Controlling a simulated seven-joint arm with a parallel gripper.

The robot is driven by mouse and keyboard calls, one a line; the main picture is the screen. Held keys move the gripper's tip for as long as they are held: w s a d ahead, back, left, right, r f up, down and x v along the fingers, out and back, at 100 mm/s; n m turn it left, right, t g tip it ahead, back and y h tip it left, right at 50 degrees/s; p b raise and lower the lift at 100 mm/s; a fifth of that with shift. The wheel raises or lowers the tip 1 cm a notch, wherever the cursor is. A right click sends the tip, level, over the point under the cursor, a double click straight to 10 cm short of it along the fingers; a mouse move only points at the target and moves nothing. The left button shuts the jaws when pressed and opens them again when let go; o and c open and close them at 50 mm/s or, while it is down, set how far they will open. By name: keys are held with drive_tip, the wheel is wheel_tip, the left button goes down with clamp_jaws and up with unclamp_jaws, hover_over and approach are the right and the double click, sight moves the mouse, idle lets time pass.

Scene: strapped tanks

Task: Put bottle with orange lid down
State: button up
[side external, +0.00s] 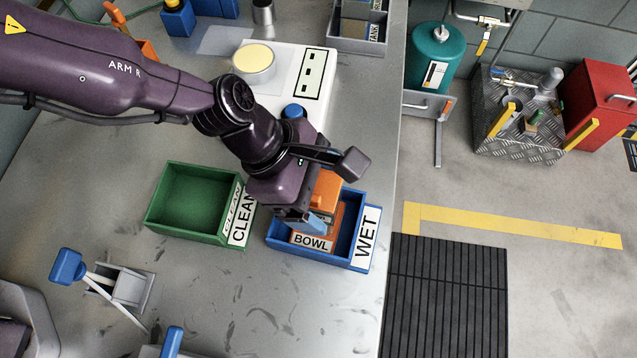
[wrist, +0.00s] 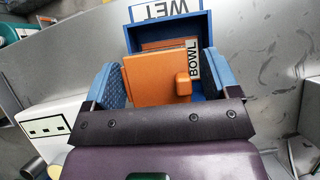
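An orange blocky piece with a small knob (wrist: 150,82) is between my gripper's blue-padded fingers in the wrist view. It may be the orange lid; no bottle body shows beneath it. My gripper (side external: 318,205) points down over the blue WET bin (side external: 362,262). In the wrist view its fingers (wrist: 162,82) are wide apart, with the left pad close to the orange piece and a gap at the right pad. An orange item labelled BOWL (side external: 312,241) lies lower in the bin. Contact at the left pad is unclear.
A green CLEAN bin (side external: 188,203) stands empty just left of the WET bin. Behind are a white panel (side external: 312,75) with a yellow-topped round container (side external: 254,61) and a grey divided tray (side external: 358,28). The bench's right edge is near the WET bin.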

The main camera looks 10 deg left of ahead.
drive_tip(key=shift+r, duration=0.25)
drive_tip(key=v, duration=1.2)
drive_tip(key=a+r+m+t+y, duration=0.15)
drive_tip(key=a+r+m, duration=0.25)
drive_tip(key=a+r, duration=0.45)
drive_tip(key=a+r+m+t, duration=0.2)
drive_tip(key=a+r+m, duration=0.35)
drive_tip(key=a, duration=0.55)
drive_tip(key=s+a+r+m+t+y, duration=0.1)
drive_tip(key=s+a+m+y, duration=0.1)
drive_tip(key=s+a, duration=0.3)
drive_tip(key=s+a+r+m+t+y, duration=0.1)
drive_tip(key=s+a+m, duration=0.4)
drive_tip(key=a, duration=0.8)
drive_tip(key=shift+s+r+t+y, duration=0.35)
drive_tip(key=shift+s+r+y, duration=0.1)
drive_tip(key=shift+s+y, duration=0.5)
drive_tip(key=shift+w+d+m, duration=0.1)
drive_tip(key=shift+m, duration=0.15)
